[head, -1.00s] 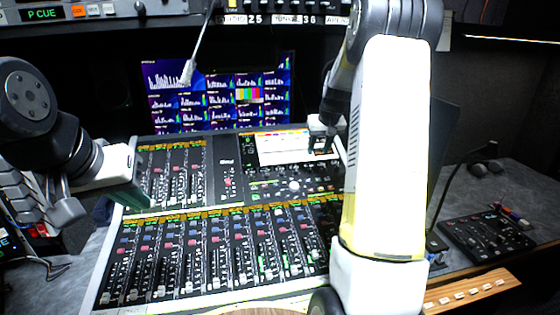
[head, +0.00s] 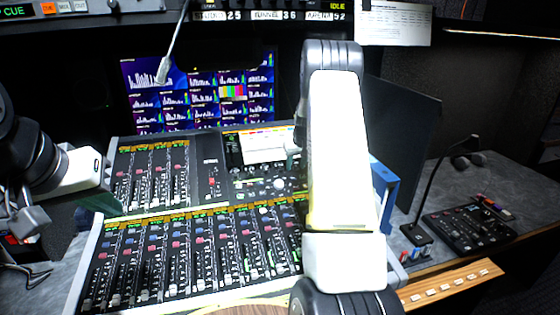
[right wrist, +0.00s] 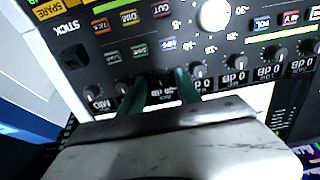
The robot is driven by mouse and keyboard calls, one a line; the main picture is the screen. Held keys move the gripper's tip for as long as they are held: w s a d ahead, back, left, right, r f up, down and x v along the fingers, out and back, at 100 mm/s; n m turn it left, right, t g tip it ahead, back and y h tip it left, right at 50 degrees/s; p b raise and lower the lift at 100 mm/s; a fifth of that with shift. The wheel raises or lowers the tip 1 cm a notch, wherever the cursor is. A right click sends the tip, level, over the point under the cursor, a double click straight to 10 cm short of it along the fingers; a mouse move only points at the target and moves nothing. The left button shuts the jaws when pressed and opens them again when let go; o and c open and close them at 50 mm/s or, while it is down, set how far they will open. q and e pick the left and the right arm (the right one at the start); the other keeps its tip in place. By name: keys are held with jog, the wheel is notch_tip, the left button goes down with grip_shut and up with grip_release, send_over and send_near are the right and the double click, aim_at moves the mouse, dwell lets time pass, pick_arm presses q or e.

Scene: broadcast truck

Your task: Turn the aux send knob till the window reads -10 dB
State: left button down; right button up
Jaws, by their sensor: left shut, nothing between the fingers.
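The mixing console (head: 190,215) fills the middle of the head view. Its knob section (head: 262,186) is at the upper right, partly behind my right arm. In the right wrist view a row of small dark knobs (right wrist: 275,54) runs across the panel, with small windows (right wrist: 270,73) reading 0 dB upside down. My right gripper (right wrist: 160,82) has its two green fingers apart at this row, around a dark spot that looks like a knob. Contact and that knob's reading cannot be made out. My left gripper (head: 102,204) is shut and empty by the console's left edge.
A large white knob (right wrist: 215,14) and lit buttons lie close to my right fingers. Monitors (head: 195,95) stand behind the console, with a thin microphone arm (head: 165,68) hanging before them. A small control panel (head: 470,228) is on the right-hand desk.

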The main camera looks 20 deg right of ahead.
grip_shut()
jog(key=shift+m, duration=0.4)
jog(key=m, duration=1.1)
jog(key=shift+d, duration=0.1)
dwell(0.5)
grip_release()
